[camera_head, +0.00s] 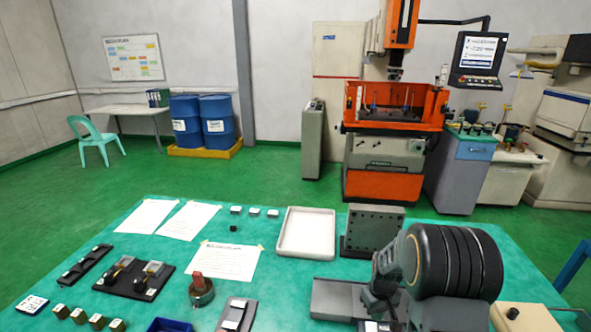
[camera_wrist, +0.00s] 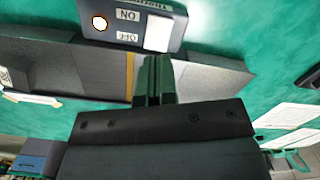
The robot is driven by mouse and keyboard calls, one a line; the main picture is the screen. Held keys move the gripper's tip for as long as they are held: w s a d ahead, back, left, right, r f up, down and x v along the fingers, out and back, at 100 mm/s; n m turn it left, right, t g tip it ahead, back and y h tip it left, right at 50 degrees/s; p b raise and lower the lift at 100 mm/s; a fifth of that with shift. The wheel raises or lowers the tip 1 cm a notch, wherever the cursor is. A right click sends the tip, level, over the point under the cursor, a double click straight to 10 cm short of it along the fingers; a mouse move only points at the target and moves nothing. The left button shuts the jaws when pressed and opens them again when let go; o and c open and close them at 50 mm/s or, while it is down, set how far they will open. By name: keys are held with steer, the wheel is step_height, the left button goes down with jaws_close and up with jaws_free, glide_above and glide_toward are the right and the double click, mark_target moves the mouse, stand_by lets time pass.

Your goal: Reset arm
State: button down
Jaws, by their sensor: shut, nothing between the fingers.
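My gripper (camera_wrist: 154,64) shows in the wrist view as two dark green fingers pressed together, with nothing between them. The wide black gripper body fills the bottom of that view. The fingertips lie over a grey flat-topped block (camera_wrist: 70,68), near a yellow stripe on it. I cannot tell whether they touch it. Just beyond the tips is a dark box (camera_wrist: 118,38) with upside-down ON and OFF labels and a lit round spot. In the head view I cannot make out the fingers.
The green table (camera_head: 300,283) holds a white tray (camera_head: 306,233), an upright drilled plate (camera_head: 372,231), paper sheets (camera_head: 228,261), a red-topped round piece (camera_head: 201,291) and a black fixture (camera_head: 134,279). A large dark ribbed form hides the table's right part. An orange machine (camera_head: 382,187) stands behind.

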steer(key=s+a+r+t, duration=0.2)
steer(key=s+a+r, duration=0.1)
steer(key=s+r, duration=0.2)
steer(key=s+a+r+m+t, duration=0.1)
steer(key=s+a+r, duration=0.2)
steer(key=r, duration=0.7)
steer(key=s+a+r+m+t, duration=0.1)
steer(key=s+a+r+t, duration=0.1)
steer(key=s+r, duration=0.4)
step_height(320, 180, up, 2)
steer(key=shift+s+a+r+t, duration=0.1)
steer(key=shift+s+a+t, duration=0.25)
steer(key=shift+a, duration=0.25)
